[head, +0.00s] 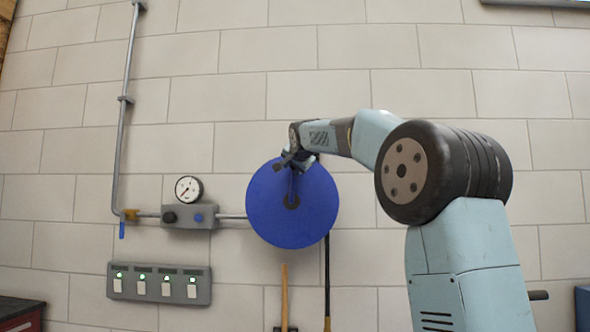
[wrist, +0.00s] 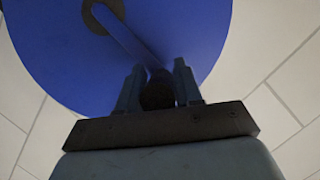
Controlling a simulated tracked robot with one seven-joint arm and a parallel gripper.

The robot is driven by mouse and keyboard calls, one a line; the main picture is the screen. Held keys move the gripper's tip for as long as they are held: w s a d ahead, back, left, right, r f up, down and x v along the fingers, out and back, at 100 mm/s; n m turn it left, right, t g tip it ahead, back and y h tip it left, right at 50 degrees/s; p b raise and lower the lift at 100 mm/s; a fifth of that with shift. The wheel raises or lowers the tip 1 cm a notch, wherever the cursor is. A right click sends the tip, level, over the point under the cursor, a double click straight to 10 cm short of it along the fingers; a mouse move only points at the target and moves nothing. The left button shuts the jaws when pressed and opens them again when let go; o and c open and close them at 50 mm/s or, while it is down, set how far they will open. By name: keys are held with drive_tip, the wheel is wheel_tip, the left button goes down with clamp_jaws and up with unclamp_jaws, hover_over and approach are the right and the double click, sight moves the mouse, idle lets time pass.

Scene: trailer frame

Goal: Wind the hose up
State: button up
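The hose reel is a blue disc (head: 290,225) on the wall, with a dark hub (head: 291,202). A blue crank arm (wrist: 122,35) runs from the hub to a dark knob (wrist: 157,92). The black hose (head: 327,275) hangs straight down from the reel's right side, with a yellowish piece (head: 327,323) near the bottom picture edge. My gripper (head: 296,160) is at the reel's upper part. In the wrist view its two fingers (wrist: 158,88) stand on either side of the knob, seemingly touching it. The knob's far end is hidden.
Left of the reel are a pipe with a gauge (head: 188,189), a valve block (head: 188,216) and a switch panel (head: 159,284) with green lights. A wooden handle (head: 284,295) stands below the reel. A red cabinet (head: 22,318) is at lower left, a blue box (head: 582,305) at lower right.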

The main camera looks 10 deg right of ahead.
clamp_jaws()
drive_tip(key=shift+d, duration=0.4)
drive_tip(key=shift+s, duration=0.1)
drive_tip(key=shift+a, duration=0.4)
